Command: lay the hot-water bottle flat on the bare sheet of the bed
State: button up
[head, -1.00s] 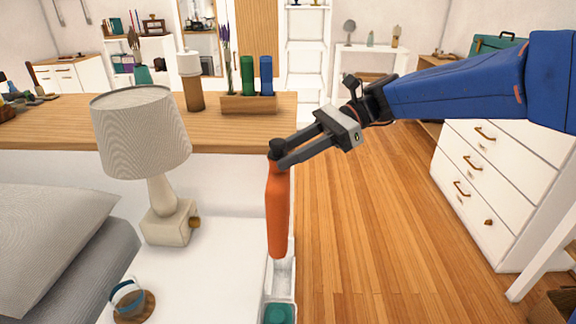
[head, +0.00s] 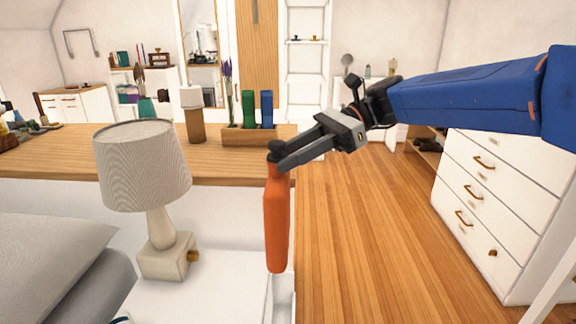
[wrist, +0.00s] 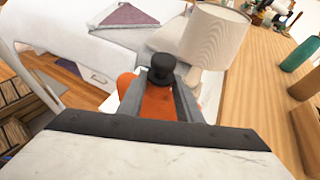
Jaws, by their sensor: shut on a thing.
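The orange hot-water bottle (head: 277,220) with a black stopper hangs upright from my gripper (head: 277,157), which is shut on its neck. In the wrist view the bottle (wrist: 158,104) sits between the two fingers of my gripper (wrist: 162,84), stopper towards the top. Its lower part is mostly hidden there. In the head view a grey pillow (head: 50,255) and a darker grey edge show part of the bed at lower left. The wrist view shows a pale bed-like surface (wrist: 60,35) at upper left, with a purple cloth (wrist: 125,15) beyond. I cannot tell where the bare sheet lies.
A lamp (head: 142,165) stands on a white bedside top (head: 190,300), left of the bottle. A wooden ledge (head: 90,150) behind carries a planter (head: 249,136) and other items. White drawers (head: 480,200) stand at right. Wooden floor (head: 360,240) between is clear.

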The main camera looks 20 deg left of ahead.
notch_tip(320, 180, up, 9)
dwell(1.0)
